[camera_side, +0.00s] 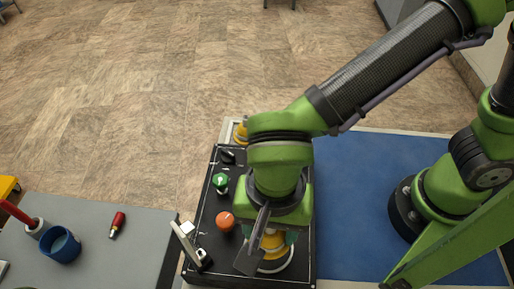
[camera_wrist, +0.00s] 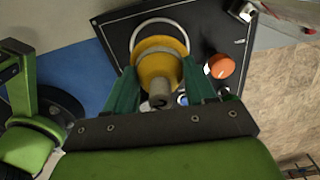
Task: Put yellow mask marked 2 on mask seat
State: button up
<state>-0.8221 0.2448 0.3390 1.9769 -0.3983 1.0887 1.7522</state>
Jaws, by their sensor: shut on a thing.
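My gripper (camera_wrist: 160,88) is shut on a yellow mask (camera_wrist: 158,68), with one green finger on each side of it. A grey stub on the mask points toward the wrist camera. In the side view the mask (camera_side: 272,243) shows only partly below my gripper. A pale ring (camera_wrist: 182,32), which looks like the mask seat, lies on the black panel, behind the mask in the wrist view. The ring (camera_side: 291,260) also shows around the mask's lower edge in the side view. I cannot tell whether mask and ring touch.
The black panel (camera_side: 205,235) carries an orange knob (camera_side: 225,221), a green knob (camera_side: 220,182) and a metal lever (camera_side: 187,243). Another yellow piece (camera_side: 240,132) stands behind it. A blue cup (camera_side: 60,245) and a red cylinder (camera_side: 118,223) are on the grey table at left.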

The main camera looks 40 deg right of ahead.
jog(key=shift+f, duration=0.15)
dwell(0.3)
jog(key=shift+f, duration=2)
jog(key=o, duration=1.1)
jog(key=shift+r, duration=0.1)
